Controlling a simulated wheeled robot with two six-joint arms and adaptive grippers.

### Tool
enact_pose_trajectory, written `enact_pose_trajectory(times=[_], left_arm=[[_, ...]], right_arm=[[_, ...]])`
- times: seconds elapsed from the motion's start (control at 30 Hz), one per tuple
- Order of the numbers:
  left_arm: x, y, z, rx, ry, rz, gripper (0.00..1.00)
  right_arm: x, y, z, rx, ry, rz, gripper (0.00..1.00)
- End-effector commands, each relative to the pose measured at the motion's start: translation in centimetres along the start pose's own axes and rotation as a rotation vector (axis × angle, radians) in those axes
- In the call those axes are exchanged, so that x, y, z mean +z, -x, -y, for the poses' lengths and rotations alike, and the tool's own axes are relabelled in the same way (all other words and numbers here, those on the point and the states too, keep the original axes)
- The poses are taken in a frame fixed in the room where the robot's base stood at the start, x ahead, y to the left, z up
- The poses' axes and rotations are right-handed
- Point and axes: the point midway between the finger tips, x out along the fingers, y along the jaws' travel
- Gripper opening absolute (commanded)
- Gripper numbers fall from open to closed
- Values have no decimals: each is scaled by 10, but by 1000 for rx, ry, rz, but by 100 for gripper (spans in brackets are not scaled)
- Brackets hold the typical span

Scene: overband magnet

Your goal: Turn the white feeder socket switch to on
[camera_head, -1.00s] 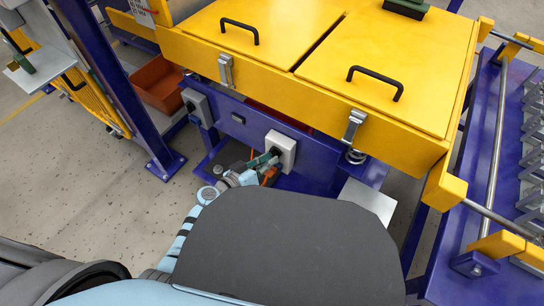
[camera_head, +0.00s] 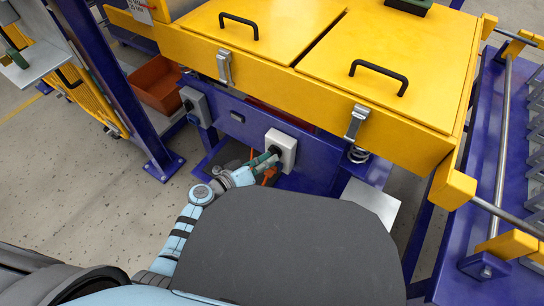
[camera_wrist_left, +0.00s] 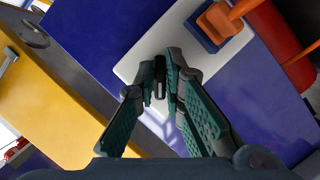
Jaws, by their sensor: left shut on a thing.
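The white feeder socket (camera_head: 288,143) is a white box on the blue beam under the yellow feeder. In the left wrist view its white plate (camera_wrist_left: 150,38) carries a black switch knob (camera_wrist_left: 160,75) and a blue outlet with an orange plug (camera_wrist_left: 221,20). My left gripper (camera_head: 266,160) reaches the socket from below left. In the left wrist view its green fingers (camera_wrist_left: 159,86) are shut on the black knob, one on each side. The fingers hide part of the knob, and I cannot read its on or off marks. My right gripper is not in view.
A grey box (camera_head: 195,107) sits left on the same blue frame. The yellow feeder (camera_head: 290,65) overhangs the socket. A red-brown bin (camera_head: 157,85) stands at the left behind a blue post (camera_head: 115,90). An orange cable hangs below the socket. Bare floor lies at the left.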

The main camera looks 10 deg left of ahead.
Motion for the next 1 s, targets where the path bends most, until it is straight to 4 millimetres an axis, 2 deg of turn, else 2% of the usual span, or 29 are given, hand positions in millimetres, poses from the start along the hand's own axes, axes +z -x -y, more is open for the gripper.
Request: enact_pose_trajectory(times=[0.2,0.53,0.7,0.93,1.0], left_arm=[[2,0,2,46,126,0,0],[0,0,1,65,180,0,0],[1,0,1,142,394,1,0],[0,0,1,152,418,0,0],[1,0,2,185,518,1,0]], right_arm=[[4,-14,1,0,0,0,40],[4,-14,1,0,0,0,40],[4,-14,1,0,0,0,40],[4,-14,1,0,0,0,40],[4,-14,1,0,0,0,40]])
